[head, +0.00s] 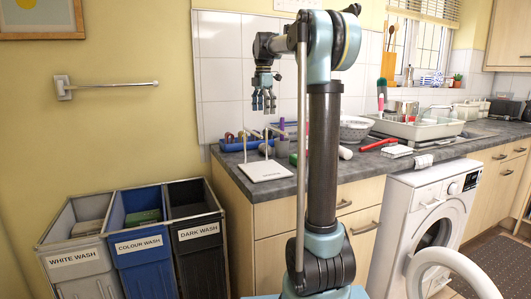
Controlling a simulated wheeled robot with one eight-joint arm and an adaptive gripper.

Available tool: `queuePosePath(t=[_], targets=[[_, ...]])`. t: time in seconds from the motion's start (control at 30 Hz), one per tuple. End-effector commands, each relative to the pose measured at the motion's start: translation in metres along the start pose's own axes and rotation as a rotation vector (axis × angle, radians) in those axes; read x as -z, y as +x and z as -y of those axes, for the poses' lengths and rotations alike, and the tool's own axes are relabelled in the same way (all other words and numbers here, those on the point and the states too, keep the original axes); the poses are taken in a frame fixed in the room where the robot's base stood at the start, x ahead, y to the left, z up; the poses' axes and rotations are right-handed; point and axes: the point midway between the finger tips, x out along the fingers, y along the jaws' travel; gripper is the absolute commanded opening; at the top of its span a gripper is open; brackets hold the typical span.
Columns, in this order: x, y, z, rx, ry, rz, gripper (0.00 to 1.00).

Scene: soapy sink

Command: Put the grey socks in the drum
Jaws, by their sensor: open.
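My gripper (264,102) is open and empty, pointing down above the left end of the counter. The washing machine (408,225) stands under the counter at right. Its round door (455,268) is swung open toward the camera, and the dark drum opening (434,236) shows partly behind the door's rim. I cannot make out the grey socks for certain. A greyish cloth (88,228) lies in the bin marked WHITE WASH, and a small grey item (282,148) lies on the counter below and right of my gripper; I cannot tell what either is.
The white (76,262), blue (140,245) and dark (198,236) wash bins stand at left. The counter (340,175) carries a white pegged stand (265,171), a blue tray (243,143), a bowl (356,129), a red-handled item (378,144) and a dish rack (418,128). Floor shows at lower right.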

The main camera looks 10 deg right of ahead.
Motion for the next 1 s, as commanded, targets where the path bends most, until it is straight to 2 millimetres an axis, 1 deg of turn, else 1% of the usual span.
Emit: queuePosePath(t=[0.5, 0.63, 0.87, 1.0], targets=[[0.000, 0.087, 0.000, 0.000, 0.003, 0.000, 0.93], [0.000, 0.102, 0.000, 0.000, 0.003, 0.000, 0.93], [0.000, 0.114, 0.000, 0.000, 0.003, 0.000, 0.93], [-0.001, 0.132, 0.000, 0.000, 0.003, 0.000, 0.93]])
